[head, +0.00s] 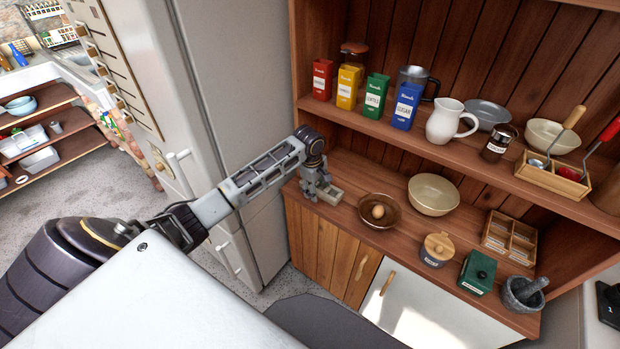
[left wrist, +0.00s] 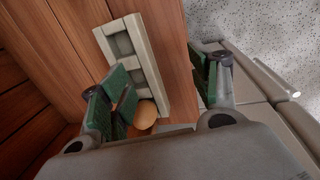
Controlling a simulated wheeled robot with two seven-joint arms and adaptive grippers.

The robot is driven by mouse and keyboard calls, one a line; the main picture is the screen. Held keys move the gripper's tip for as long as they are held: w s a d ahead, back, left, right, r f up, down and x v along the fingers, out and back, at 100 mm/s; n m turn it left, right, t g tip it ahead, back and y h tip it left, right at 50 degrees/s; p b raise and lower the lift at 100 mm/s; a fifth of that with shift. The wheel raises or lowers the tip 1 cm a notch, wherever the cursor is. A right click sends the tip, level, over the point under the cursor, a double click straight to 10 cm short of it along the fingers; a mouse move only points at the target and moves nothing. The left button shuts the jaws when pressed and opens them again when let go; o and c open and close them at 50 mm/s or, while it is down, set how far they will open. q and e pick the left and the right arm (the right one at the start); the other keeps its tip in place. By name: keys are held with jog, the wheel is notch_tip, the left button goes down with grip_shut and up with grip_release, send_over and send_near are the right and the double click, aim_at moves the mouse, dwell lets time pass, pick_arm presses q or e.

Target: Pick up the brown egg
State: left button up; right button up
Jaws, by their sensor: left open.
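A brown, rounded egg (left wrist: 146,114) shows in the left wrist view at the near end of a pale compartmented tray (left wrist: 153,72), partly hidden by the gripper body and a green finger pad. The tray (head: 333,196) stands at the left end of the counter in the head view, where my gripper hides that egg. My left gripper (head: 319,194) is over the tray, open, with its fingers (left wrist: 165,95) on either side of it and nothing visibly held. Another brownish egg (head: 378,211) lies in a brown bowl (head: 364,222) to the right. My right gripper is not in view.
A cream bowl (head: 434,196), a lidded jar (head: 437,250), a green box (head: 478,272), a divided wooden box (head: 510,238) and a mortar (head: 522,293) stand farther right. The upper shelf (head: 465,151) overhangs the counter's back. A fridge (head: 230,90) stands left.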

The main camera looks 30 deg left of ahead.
pick_arm(q)
jog(key=w+a+r+n, duration=0.1)
jog(key=a, duration=0.1)
jog(key=w+a+r+n, duration=0.1)
jog(key=a+r+n, duration=0.1)
jog(key=w+a+r+n, duration=0.1)
jog(key=w+a+r, duration=0.1)
jog(key=shift+a+n, duration=0.15)
jog(key=shift+n, duration=0.15)
jog(key=shift+w+a+r+n, duration=0.15)
jog(key=shift+a+r+n, duration=0.05)
jog(key=shift+a+n, duration=0.1)
jog(key=shift+f, duration=0.25)
jog(key=shift+w+f, duration=0.1)
jog(key=shift+f, duration=0.7)
jog(key=shift+w+d, duration=0.1)
jog(key=shift+f, duration=0.15)
jog(key=shift+w+f, duration=0.25)
jog(key=shift+f, duration=0.9)
jog(key=shift+w+f, duration=0.25)
jog(key=shift+f, duration=1.05)
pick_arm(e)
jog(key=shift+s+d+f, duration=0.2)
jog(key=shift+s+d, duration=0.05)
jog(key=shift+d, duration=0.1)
